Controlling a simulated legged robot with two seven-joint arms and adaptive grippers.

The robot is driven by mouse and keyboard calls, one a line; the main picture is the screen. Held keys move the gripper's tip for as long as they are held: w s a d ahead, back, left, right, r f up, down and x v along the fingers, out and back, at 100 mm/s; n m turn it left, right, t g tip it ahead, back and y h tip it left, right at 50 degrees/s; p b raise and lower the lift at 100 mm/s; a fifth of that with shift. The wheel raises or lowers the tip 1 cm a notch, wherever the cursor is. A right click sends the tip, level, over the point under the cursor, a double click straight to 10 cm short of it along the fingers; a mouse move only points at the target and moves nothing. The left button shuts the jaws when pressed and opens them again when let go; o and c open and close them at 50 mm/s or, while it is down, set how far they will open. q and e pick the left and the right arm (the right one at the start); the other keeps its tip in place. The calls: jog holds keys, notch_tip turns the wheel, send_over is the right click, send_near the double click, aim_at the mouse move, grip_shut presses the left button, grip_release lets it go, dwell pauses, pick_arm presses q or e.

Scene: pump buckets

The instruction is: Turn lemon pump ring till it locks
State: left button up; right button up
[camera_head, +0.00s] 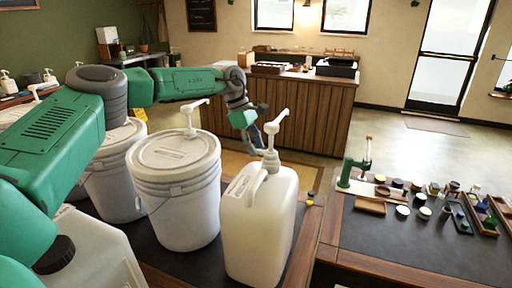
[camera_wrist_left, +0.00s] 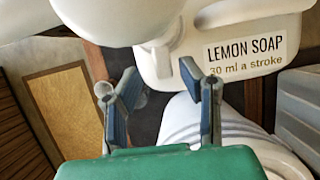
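The lemon soap jug (camera_head: 258,222) is a white container standing at the front edge of the dark bench top. Its label (camera_wrist_left: 245,55) reads "LEMON SOAP 30 ml a stroke" in the left wrist view. A white pump (camera_head: 275,128) stands upright on it, with the ring (camera_head: 271,162) at its base. My left gripper (camera_head: 257,143) is at the far left side of the pump, close to the ring. In the left wrist view the two fingers (camera_wrist_left: 168,92) are apart with nothing gripped between them. I cannot tell whether a finger touches the ring. My right gripper is not in view.
A white lidded bucket (camera_head: 180,205) with its own pump stands left of the jug, with another bucket (camera_head: 112,170) behind. A pale container with a black cap (camera_head: 85,255) is at front left. A side table (camera_head: 400,235) with jars stands right.

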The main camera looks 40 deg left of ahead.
pick_arm(q)
jog(key=w+v, duration=0.1)
jog(key=v, duration=1)
jog(key=shift+s+a+r, duration=0.3)
jog(key=shift+s+r, duration=0.05)
jog(key=shift+s, duration=0.1)
